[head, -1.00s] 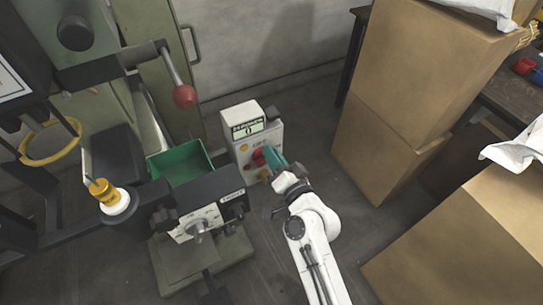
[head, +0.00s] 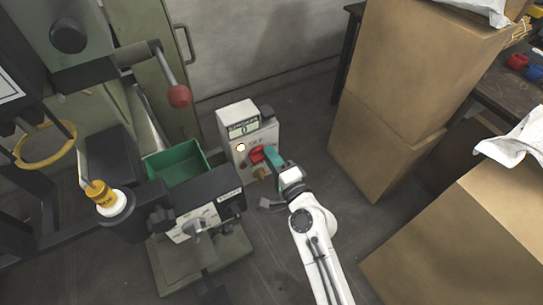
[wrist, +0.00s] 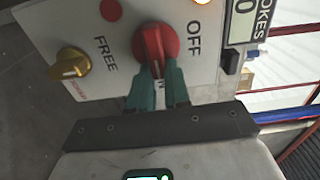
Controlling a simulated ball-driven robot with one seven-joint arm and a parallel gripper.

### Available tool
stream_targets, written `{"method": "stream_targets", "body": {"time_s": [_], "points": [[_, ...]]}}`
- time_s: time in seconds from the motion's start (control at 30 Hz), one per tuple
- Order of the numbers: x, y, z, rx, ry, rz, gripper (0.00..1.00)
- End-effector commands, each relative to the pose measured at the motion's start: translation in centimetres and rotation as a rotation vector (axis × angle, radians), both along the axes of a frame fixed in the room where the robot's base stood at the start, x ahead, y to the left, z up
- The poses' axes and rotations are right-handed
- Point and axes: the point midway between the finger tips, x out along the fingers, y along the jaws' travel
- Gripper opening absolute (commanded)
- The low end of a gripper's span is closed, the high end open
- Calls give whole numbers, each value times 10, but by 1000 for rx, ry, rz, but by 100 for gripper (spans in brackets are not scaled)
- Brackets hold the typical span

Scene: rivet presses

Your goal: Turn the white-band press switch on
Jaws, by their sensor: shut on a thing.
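The press control box (head: 232,118) is white, with a counter display reading 0, and stands on the floor in the head view. Its red rotary switch (wrist: 152,42) has its grip running down between my teal fingertips in the wrist view. My gripper (wrist: 157,82) is shut on that grip; it also shows at the box front in the head view (head: 272,156). The label OFF lies right of the switch, FREE lies left, and a label ending in N is partly hidden between the fingers. A lamp (head: 241,147) on the box glows. No white band is clearly readable on the box.
A gold knob (wrist: 70,62) and a red button (wrist: 110,10) sit near the switch. A green bin (head: 178,165) and a dark press unit (head: 195,205) stand left. Stacked cardboard boxes (head: 385,130) stand right. Bare floor lies between.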

Motion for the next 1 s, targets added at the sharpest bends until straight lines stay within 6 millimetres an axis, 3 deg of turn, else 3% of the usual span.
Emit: {"method": "stream_targets", "body": {"time_s": [0.57,0.6,0.83,1.0], "points": [[0,-1,-2,24,18,-2,0],[0,-1,-2,24,18,-3,21],[0,-1,-1,23,16,-2,43],[0,0,-1,22,15,-1,43]]}}
